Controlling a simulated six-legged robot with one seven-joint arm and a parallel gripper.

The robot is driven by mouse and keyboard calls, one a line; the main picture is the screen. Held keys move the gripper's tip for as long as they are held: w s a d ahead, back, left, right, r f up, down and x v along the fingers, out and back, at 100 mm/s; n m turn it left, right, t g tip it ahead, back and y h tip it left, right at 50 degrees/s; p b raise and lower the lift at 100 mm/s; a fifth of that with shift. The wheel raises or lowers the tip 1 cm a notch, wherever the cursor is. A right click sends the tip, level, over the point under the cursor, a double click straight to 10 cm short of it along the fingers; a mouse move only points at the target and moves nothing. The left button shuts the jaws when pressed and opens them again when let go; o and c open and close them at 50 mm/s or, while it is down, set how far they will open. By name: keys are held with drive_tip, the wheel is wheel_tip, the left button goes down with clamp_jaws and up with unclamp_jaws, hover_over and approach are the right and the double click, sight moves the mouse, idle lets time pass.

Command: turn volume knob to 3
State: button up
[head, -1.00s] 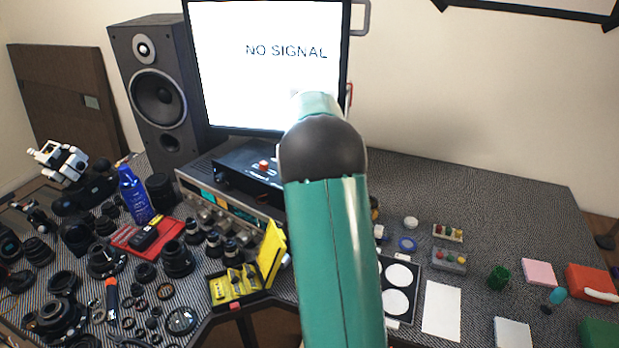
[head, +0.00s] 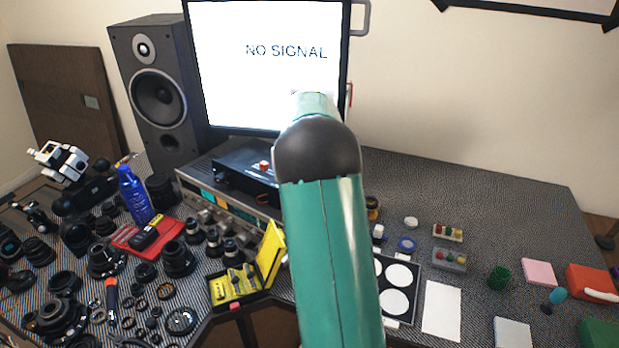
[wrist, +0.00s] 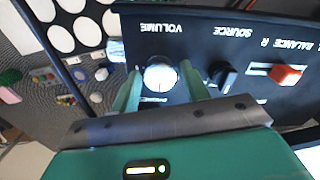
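The volume knob (wrist: 160,75) is a round pale knob on a black panel (wrist: 225,88), beside the printed word VOLUME, which appears upside down in the wrist view. My gripper (wrist: 161,78) has its two green fingers on either side of the knob, with narrow gaps visible beside it. I cannot read a number at its pointer. In the head view, the black control box (head: 236,160) stands below the monitor, and my green arm hides the knob and my gripper.
On the panel, a black source knob (wrist: 222,75) and an orange balance slider (wrist: 287,75) sit right of the volume knob. A yellow case (head: 236,287), lens parts and a blue bottle (head: 135,195) crowd the table's left. A monitor (head: 265,65) stands behind.

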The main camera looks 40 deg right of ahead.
drive_tip(key=shift+o, duration=0.7)
wheel_tip(320, 180, up, 14)
drive_tip(key=shift+f, duration=0.1)
idle(0.3)
